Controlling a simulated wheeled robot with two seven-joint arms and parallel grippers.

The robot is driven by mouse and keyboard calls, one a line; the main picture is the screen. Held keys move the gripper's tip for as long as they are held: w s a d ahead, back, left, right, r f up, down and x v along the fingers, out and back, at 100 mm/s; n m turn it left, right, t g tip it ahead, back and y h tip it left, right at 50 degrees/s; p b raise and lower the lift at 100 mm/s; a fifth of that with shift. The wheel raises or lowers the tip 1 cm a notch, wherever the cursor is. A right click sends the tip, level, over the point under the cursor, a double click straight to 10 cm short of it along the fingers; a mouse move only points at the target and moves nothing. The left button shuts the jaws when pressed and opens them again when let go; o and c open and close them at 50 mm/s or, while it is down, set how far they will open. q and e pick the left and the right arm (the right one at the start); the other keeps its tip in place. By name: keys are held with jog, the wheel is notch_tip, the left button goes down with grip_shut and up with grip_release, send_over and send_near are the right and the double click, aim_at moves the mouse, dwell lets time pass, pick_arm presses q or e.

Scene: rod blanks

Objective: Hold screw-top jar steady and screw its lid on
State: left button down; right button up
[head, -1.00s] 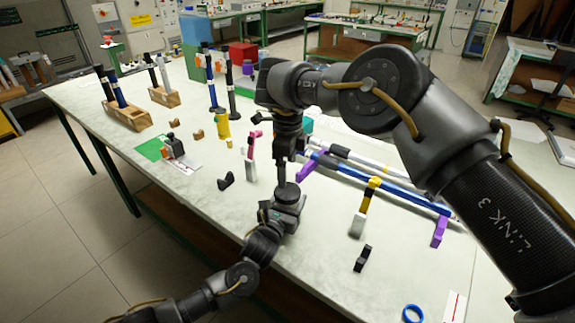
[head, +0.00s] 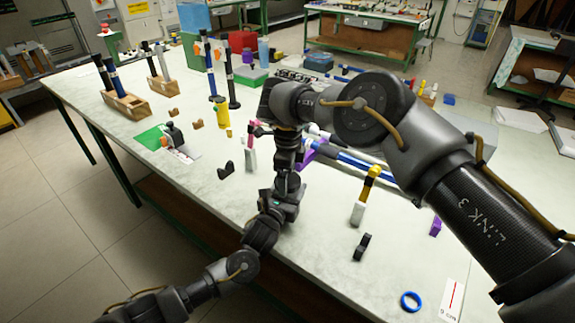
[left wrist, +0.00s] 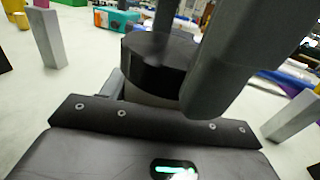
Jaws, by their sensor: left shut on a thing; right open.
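The screw-top jar (left wrist: 145,93) shows in the left wrist view as a grey body, mostly hidden behind my left gripper. Its wide black lid (left wrist: 150,62) sits on top of it and looks level. I cannot tell how tight it is. My left gripper (head: 284,203) is shut on the jar near the table's front edge. My right gripper (head: 287,183) is open and points down from above at the lid. In the left wrist view, one dark right finger (left wrist: 232,55) hangs beside the lid, close to it. In the head view the grippers hide the jar and lid.
A black bracket (head: 226,170) is to the left. Blue and white rods lie behind my right arm. Wooden racks (head: 128,105) stand at the far left.

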jog(key=shift+f, duration=0.4)
